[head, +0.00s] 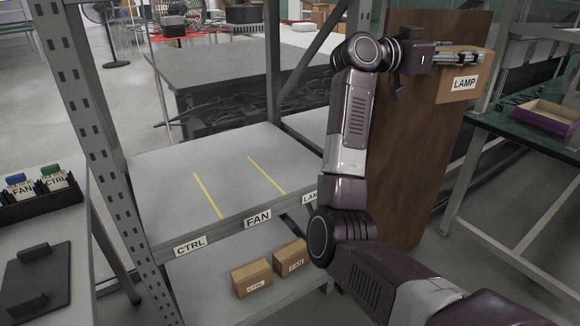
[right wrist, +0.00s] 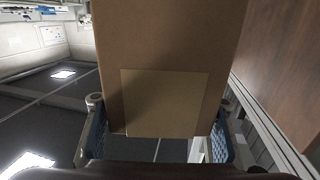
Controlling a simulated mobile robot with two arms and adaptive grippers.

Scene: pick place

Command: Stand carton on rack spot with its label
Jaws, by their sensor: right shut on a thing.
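A brown carton labelled LAMP (head: 450,92) is held up at the upper right of the head view. My right gripper (head: 458,60) is shut on it, with the fingers along its upper part. In the right wrist view the carton (right wrist: 165,50) fills the middle, between the two fingers (right wrist: 160,140). The rack shelf (head: 160,165) has yellow lines dividing it into spots labelled CTRL (head: 190,245), FAN (head: 257,218) and LAMP (head: 310,197). The LAMP label is partly hidden by my right arm. The visible upper shelf surface is empty. My left gripper is out of view.
Two small cartons, CTRL (head: 252,278) and FAN (head: 290,257), stand on the lower shelf. A metal rack post (head: 90,110) rises at left. A tall brown panel (head: 400,170) stands behind my right arm. A green-topped table (head: 500,125) with a tray (head: 545,115) is at right.

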